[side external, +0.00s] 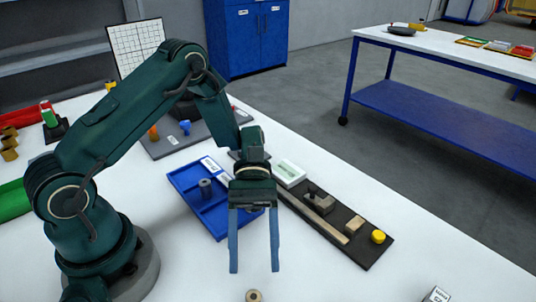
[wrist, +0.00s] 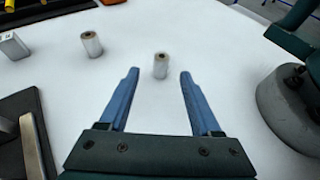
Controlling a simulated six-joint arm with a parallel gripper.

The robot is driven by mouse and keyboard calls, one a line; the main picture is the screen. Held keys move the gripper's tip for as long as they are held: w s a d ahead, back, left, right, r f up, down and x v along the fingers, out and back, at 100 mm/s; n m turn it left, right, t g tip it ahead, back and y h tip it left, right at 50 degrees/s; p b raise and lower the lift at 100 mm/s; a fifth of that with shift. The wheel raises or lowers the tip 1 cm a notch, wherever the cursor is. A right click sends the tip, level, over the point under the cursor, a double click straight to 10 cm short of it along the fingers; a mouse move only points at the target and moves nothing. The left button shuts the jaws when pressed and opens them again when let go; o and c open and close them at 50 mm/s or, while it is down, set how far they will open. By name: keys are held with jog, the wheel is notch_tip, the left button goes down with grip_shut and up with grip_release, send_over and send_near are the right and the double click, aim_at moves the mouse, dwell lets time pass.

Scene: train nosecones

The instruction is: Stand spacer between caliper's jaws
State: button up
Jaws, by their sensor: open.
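My gripper (side external: 254,271) is open and empty, its blue fingers pointing down above the white table. It also shows in the wrist view (wrist: 160,73). A small upright cylinder with a hole in its brownish top, which looks like a spacer (wrist: 160,66), stands just beyond and between the fingertips in the wrist view. What seems the same spacer (side external: 254,296) is cut by the bottom edge in the side view. A similar cylinder (wrist: 91,45) stands to its left. The caliper (side external: 318,202), with blocky jaws and a long bar, lies on a dark board right of my gripper.
A blue tray (side external: 181,181) holding a grey cylinder (side external: 205,187) lies behind my gripper. A yellow knob (side external: 378,236) sits at the board's near end. A small white box (side external: 438,294) stands at front right. The table between the board and spacer is clear.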

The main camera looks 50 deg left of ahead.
aim_at(254, 291)
jog(key=shift+x, duration=2.6)
jog(key=shift+a+f, duration=0.1)
grip_shut()
